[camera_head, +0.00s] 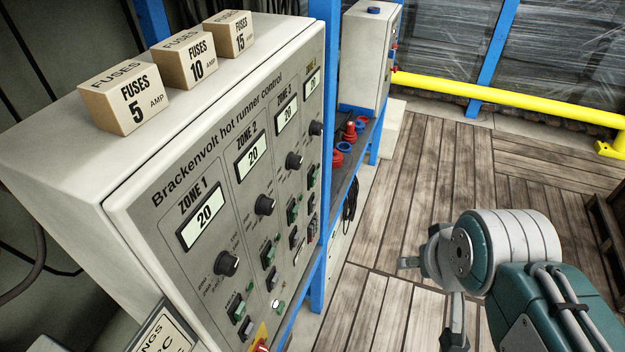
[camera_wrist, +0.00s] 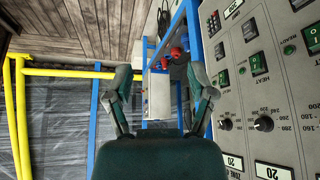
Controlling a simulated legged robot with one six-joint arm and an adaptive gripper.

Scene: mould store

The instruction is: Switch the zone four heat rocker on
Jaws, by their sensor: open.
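The hot runner control cabinet (camera_head: 176,172) stands at left in the head view, its panel carrying zone columns with displays, dials and rockers. The zone four column is farthest; its display (camera_head: 313,82) and small dark rockers (camera_head: 312,180) show steeply angled. I cannot tell the zone four rocker's position. My gripper (camera_head: 432,300) is open and empty, well apart from the panel, over the floor; its fingers (camera_wrist: 160,95) show in the wrist view.
Fuse boxes (camera_head: 128,100) stand on the cabinet top. A blue post (camera_head: 326,130) rises beside the panel. Beyond it are a shelf with red and blue fittings (camera_head: 350,132) and a second grey cabinet (camera_head: 366,55). A yellow rail (camera_head: 490,92) edges the clear plank floor (camera_head: 440,170).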

